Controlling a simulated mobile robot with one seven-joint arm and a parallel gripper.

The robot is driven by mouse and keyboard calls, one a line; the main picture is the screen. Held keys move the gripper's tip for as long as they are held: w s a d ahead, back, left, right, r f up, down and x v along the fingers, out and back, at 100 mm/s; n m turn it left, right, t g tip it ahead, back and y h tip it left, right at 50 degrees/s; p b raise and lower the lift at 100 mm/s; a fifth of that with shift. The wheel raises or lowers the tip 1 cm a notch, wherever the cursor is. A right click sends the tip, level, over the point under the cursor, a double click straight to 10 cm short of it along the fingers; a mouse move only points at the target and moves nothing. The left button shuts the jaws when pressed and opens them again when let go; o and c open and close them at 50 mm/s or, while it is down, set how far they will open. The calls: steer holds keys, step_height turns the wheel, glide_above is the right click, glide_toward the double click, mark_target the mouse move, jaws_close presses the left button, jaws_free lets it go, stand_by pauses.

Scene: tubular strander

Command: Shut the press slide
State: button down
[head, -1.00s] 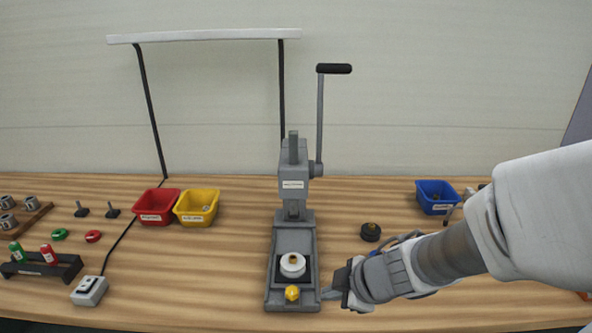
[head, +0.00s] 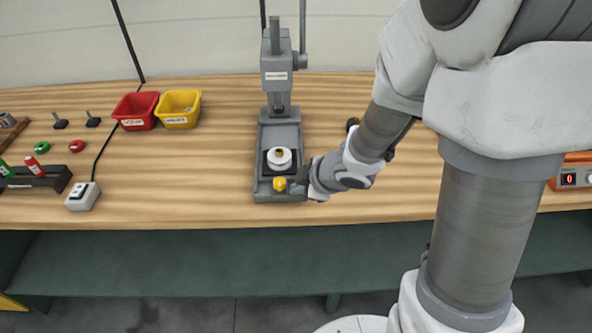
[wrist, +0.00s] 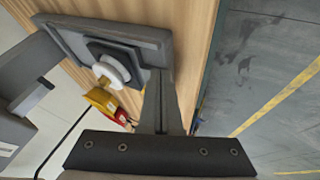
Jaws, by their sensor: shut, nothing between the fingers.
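The grey arbor press (head: 276,75) stands on the wooden bench. Its slide (head: 264,165) sits at the front of the press base, pulled out from under the ram, and carries a white round part with a brass centre (head: 280,158). A yellow knob (head: 280,184) is on the slide's front. My gripper (head: 300,187) is shut and empty, just right of the knob at the front of the base; the head view does not show whether it touches.
A red bin (head: 136,111) and a yellow bin (head: 179,109) stand left of the press. A switch box (head: 82,196) with a cable lies at the front left. An orange device (head: 571,175) is at the right.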

mark_target(290, 176)
steer(key=shift+w+p, duration=0.75)
steer(key=shift+w, duration=1.3)
steer(key=shift+w, duration=0.2)
steer(key=w+p, duration=0.2)
steer(key=w, duration=0.2)
steer(key=w+p, duration=0.3)
steer(key=w, duration=0.1)
steer(key=w+p, duration=0.2)
steer(key=w, duration=0.2)
steer(key=shift+d+p, duration=0.25)
steer(key=shift+p, duration=0.15)
steer(key=shift+s, duration=0.15)
